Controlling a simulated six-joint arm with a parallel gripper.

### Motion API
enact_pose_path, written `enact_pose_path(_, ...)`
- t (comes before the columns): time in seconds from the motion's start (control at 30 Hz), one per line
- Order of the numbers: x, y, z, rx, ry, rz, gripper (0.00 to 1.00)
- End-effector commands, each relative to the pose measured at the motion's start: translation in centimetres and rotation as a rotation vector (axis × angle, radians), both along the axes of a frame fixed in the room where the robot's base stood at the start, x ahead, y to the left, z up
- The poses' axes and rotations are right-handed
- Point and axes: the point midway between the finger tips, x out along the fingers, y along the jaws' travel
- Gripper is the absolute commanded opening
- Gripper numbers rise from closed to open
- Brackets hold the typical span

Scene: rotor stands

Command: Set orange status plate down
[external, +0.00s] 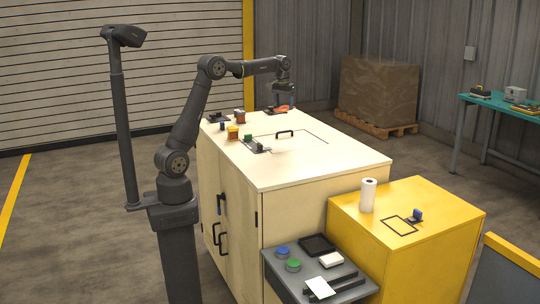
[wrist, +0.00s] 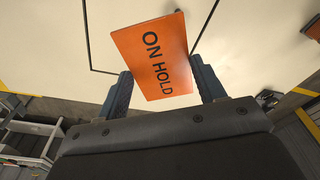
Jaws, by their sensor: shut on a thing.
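The orange status plate (wrist: 155,55) carries the words "ON HOLD" in black. In the wrist view it sits between the two fingers of my gripper (wrist: 162,80), which is shut on it. The plate is tilted in that view, and the pale table top shows behind it. In the external view my gripper (external: 286,97) is above the back part of the cream cabinet top (external: 315,165). An orange patch (external: 284,108) shows just below it; I cannot tell whether this is the plate. The gap between plate and table is unclear.
A thin black outline (external: 310,133) and a black handle (external: 285,132) are on the cabinet top. The front of the top is clear. A yellow cabinet (external: 440,210) stands at right.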

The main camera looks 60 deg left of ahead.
Motion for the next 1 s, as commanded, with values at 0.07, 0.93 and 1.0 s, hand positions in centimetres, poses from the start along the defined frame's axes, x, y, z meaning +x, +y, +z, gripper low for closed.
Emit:
enact_pose_path(0.07,-1.5,3.1,0.0,0.0,-0.001,0.08,0.4)
enact_pose_path(0.93,-5.2,12.4,-7.2,0.001,-0.002,0.258,0.4)
enact_pose_path(1.0,-5.4,14.1,-8.1,0.001,-0.002,0.259,0.4)
